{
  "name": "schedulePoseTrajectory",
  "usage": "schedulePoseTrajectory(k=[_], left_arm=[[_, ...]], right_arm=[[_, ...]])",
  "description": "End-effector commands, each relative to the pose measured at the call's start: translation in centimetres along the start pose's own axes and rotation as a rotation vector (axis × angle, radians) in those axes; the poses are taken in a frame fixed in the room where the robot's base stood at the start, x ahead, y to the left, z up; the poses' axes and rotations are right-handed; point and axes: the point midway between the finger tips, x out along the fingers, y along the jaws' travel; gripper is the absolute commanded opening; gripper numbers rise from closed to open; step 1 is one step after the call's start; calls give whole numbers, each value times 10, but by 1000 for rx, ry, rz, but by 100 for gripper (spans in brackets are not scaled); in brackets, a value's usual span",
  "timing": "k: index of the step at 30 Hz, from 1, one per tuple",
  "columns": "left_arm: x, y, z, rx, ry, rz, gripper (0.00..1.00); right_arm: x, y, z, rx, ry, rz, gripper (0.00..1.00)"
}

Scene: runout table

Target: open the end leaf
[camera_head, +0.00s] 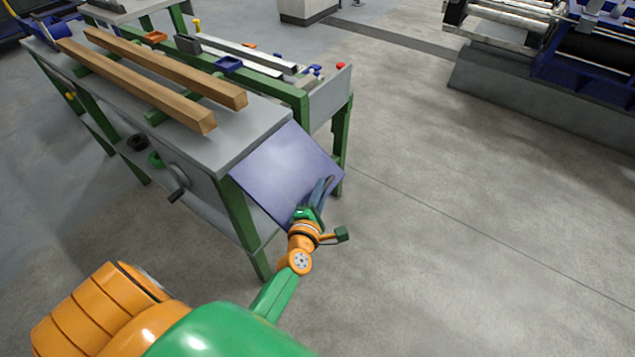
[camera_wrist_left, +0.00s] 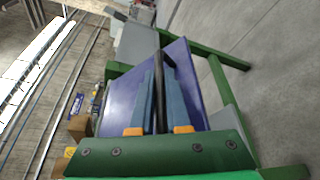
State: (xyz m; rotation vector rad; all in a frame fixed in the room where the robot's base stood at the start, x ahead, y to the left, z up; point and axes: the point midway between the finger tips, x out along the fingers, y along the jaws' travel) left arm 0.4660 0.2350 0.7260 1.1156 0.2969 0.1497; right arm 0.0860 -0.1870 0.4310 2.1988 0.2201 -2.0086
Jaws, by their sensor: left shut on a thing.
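The end leaf (camera_head: 285,170) is a flat blue-purple panel at the near end of the runout table (camera_head: 245,130). It slopes down and outward from the tabletop's end edge. It also shows in the left wrist view (camera_wrist_left: 122,108). My left gripper (camera_head: 327,184) is at the leaf's outer right part. In the left wrist view its two blue fingers (camera_wrist_left: 158,82) are shut on a dark bar-like handle (camera_wrist_left: 166,62) over the leaf. The fingers hide part of the handle. My right gripper is in neither view.
Two long wooden beams (camera_head: 150,85) lie on the tabletop. A crank handle (camera_head: 177,190) sticks out of the table's front side. Green legs (camera_head: 341,140) stand beside the leaf. The floor (camera_head: 470,220) to the right is clear, with a machine (camera_head: 560,90) further back.

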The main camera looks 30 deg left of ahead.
Motion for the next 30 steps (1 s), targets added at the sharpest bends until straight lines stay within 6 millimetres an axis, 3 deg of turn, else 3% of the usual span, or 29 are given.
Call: schedulePoseTrajectory(k=[1, 12, 21, 30], left_arm=[[-5, 19, 12, -39, -2, -18, 0], [-15, 64, 39, -313, 0, -126, 0], [-17, 84, 46, -442, 1, -179, 0], [-18, 89, 46, -487, 2, -197, 0]], right_arm=[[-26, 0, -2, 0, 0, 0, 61], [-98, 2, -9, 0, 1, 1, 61], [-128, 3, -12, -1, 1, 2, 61], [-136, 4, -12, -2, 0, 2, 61]])
